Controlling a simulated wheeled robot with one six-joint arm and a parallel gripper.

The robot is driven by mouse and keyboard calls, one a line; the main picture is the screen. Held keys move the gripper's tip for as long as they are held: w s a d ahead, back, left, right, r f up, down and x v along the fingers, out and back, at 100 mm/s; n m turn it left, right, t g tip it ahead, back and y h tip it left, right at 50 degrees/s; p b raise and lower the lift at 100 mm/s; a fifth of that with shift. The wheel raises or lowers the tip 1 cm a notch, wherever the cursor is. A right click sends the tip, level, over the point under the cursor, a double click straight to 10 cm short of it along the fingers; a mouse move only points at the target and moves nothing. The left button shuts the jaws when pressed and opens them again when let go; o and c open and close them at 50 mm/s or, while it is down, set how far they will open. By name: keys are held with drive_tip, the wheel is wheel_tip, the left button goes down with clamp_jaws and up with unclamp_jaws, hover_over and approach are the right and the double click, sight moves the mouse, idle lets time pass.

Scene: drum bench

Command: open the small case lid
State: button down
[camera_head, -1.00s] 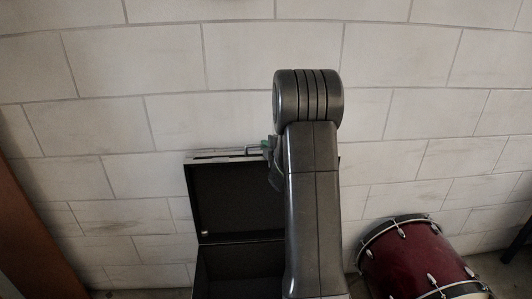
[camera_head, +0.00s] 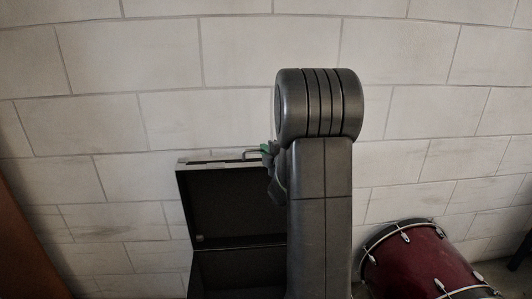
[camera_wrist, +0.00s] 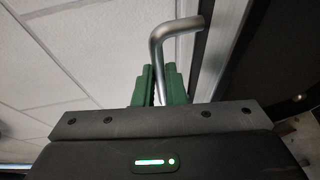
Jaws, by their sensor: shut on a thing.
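The small case is black with a pale metal edge and stands against the wall in the head view. Its lid (camera_head: 232,205) is raised, about upright, and its dark inside faces me. A metal handle (camera_wrist: 160,52) sits at the lid's top edge. My gripper (camera_wrist: 160,84) has green fingers and is shut on this handle in the wrist view. In the head view the green fingertips show at the lid's top edge, and my arm hides the lid's right part. The case's lower box (camera_head: 225,272) shows only in part at the bottom.
A dark red drum (camera_head: 418,262) with metal hoops lies to the right of the case. A pale block wall (camera_head: 110,130) stands close behind the lid. A brown panel (camera_head: 28,250) is at the left edge.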

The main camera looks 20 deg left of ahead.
drive_tip(key=c, duration=1.5)
unclamp_jaws()
drive_tip(key=v, duration=1.4)
drive_tip(key=shift+a, duration=0.1)
drive_tip(key=x, duration=1.3)
drive_tip(key=shift+w+a, duration=0.1)
drive_tip(key=shift+w, duration=0.05)
drive_tip(key=shift+w+a, duration=0.25)
drive_tip(key=shift+w, duration=0.1)
drive_tip(key=shift+f, duration=0.1)
